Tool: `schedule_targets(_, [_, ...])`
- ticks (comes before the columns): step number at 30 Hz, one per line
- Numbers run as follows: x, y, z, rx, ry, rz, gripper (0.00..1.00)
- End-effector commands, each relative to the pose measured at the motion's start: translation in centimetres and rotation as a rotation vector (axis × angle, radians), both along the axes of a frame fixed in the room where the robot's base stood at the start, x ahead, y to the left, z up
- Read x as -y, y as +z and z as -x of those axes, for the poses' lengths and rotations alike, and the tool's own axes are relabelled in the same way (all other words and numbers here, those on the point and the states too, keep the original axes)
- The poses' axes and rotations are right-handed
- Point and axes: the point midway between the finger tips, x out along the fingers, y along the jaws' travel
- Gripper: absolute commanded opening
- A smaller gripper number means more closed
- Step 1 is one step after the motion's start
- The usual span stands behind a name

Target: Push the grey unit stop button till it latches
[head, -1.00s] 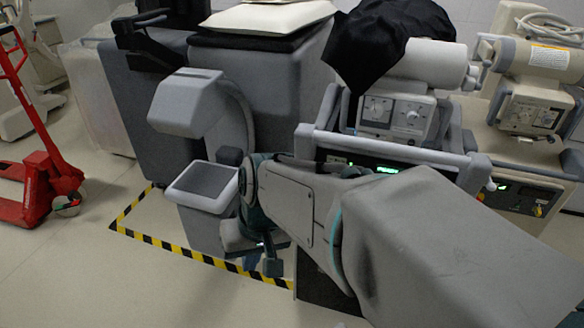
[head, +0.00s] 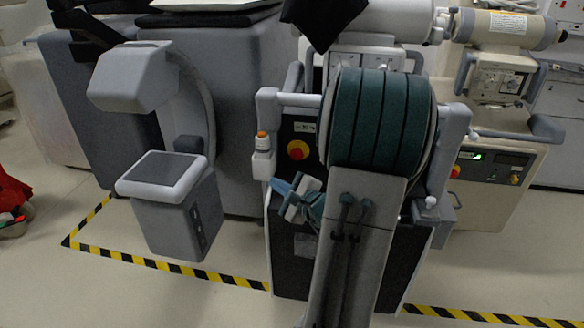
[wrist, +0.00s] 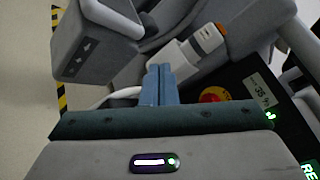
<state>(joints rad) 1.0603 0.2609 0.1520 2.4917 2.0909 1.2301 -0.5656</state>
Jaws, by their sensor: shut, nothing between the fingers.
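The stop button (head: 298,150) is a red knob on a yellow surround, on the dark front panel of the grey unit (head: 278,245). It also shows in the wrist view (wrist: 213,95), partly hidden behind my wrist. My gripper (head: 284,188) is below the button in the head view, apart from it. In the wrist view my blue fingers (wrist: 160,70) are together and empty, left of the button. I cannot tell whether the button is latched.
A white handset with an orange button (head: 262,140) hangs left of the stop button. The grey rail (head: 300,99) runs above. A grey C-shaped machine (head: 165,185) stands left, a beige unit (head: 500,150) right. Yellow-black tape (head: 150,262) marks the floor.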

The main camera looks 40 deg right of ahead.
Motion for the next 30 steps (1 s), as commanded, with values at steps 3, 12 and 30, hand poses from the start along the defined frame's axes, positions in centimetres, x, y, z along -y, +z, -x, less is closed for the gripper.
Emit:
schedule_targets(3, [2.6, -1.2, 0.7, 0.02, -0.097, -0.024, 0.0])
schedule_targets(12, [3.5, -1.2, 0.9, 0.028, -0.131, -0.03, 0.0])
schedule_targets(30, [7.3, -1.1, -2.3, 0.028, -0.128, -0.03, 0.0])
